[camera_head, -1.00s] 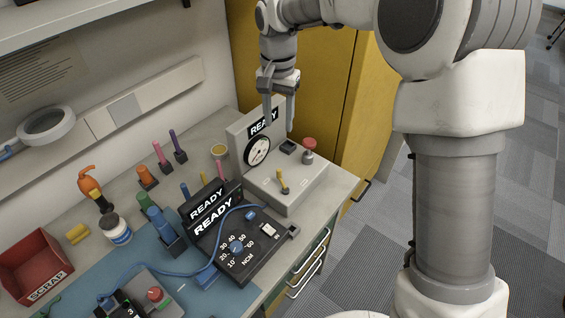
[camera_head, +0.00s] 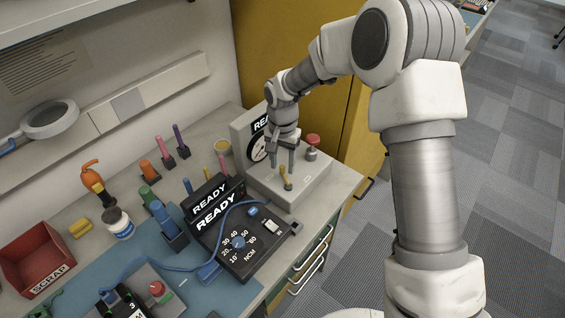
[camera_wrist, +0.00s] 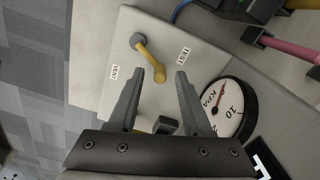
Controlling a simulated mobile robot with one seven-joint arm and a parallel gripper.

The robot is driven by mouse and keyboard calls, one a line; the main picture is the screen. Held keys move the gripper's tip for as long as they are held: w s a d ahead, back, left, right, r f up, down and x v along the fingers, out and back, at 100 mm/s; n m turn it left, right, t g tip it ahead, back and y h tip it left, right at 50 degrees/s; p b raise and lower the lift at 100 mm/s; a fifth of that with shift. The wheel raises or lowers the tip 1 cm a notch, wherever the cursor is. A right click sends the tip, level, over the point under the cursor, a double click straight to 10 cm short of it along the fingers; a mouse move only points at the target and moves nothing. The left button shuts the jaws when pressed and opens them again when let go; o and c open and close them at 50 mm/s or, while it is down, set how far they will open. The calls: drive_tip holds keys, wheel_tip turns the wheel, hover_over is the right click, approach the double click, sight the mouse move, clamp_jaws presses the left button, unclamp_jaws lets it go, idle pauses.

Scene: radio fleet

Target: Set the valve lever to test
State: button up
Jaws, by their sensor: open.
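The valve lever (camera_head: 285,175) is a yellow handle on top of the grey test box (camera_head: 310,187). In the wrist view the lever (camera_wrist: 150,60) runs from a grey pivot to a rounded yellow end. The lever lies between a VENT label (camera_wrist: 114,72) and a TEST label (camera_wrist: 184,56), lined up with neither. My gripper (camera_head: 283,166) is over the box with its fingers pointing down by the lever. In the wrist view its open fingers (camera_wrist: 157,75) flank the yellow end, with gaps on both sides. I cannot tell the height of the fingertips exactly.
A round KPA gauge (camera_wrist: 228,107) stands beside the lever. A black READY unit (camera_head: 235,262) with a blue cable sits in front left. Several coloured tools stand along the bench.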

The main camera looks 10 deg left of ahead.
drive_tip(key=shift+f, duration=0.1)
clamp_jaws()
idle(0.3)
drive_tip(key=shift+s+a+n+b, duration=0.25)
drive_tip(key=shift+a+n, duration=0.05)
drive_tip(key=shift+n, duration=0.65)
drive_tip(key=shift+s+a+n+b, duration=0.2)
drive_tip(key=shift+a+n+b, duration=0.1)
drive_tip(key=shift+n, duration=0.65)
unclamp_jaws()
